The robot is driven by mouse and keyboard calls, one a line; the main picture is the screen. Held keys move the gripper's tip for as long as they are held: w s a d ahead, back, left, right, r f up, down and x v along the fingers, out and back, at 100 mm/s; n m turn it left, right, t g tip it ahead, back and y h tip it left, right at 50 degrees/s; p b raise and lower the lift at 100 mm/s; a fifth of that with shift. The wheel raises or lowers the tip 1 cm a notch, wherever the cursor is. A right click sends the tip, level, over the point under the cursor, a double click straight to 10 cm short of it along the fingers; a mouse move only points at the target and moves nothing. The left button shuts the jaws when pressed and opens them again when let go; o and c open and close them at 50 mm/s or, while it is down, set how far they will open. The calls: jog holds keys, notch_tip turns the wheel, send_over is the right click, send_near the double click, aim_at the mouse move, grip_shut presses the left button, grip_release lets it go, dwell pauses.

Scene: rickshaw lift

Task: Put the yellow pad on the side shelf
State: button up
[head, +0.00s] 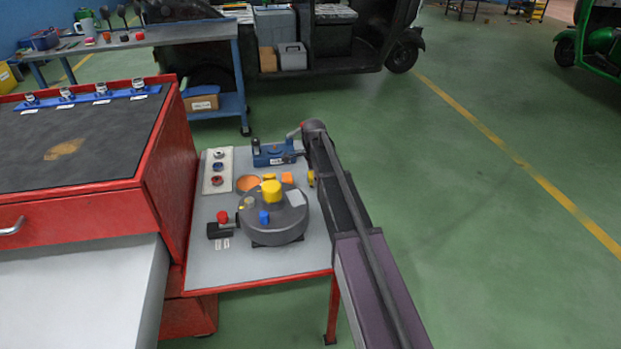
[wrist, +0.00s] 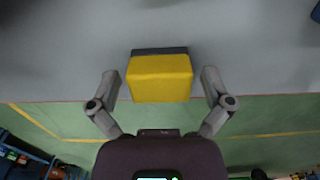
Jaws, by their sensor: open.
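In the wrist view a yellow pad (wrist: 160,78) with a dark part along its far side stands over a grey tabletop near its red edge. My gripper (wrist: 159,74) is open, with one finger on each side of the pad and a gap at both sides. In the head view a small yellow piece (head: 311,178) shows beside my arm at the right of the small table, and may be this pad; my gripper's fingers are hidden there. A bare grey shelf (head: 80,290) lies at lower left, below the red cabinet; I cannot tell whether it is the side shelf.
The small table (head: 210,265) holds a round dark device (head: 275,225) with a yellow block (head: 271,190) on top, a pale tray (head: 218,170) and a blue fixture (head: 272,153). The red cabinet (head: 165,205) rises at left.

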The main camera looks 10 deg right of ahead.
jog(key=shift+r, duration=0.15)
notch_tip(320, 180, up, 12)
jog(key=p, duration=1.2)
dwell(0.8)
jog(key=shift+s, duration=0.1)
jog(key=s+a+n, duration=0.1)
jog(key=s+n, duration=1.7)
jog(key=s, duration=1.1)
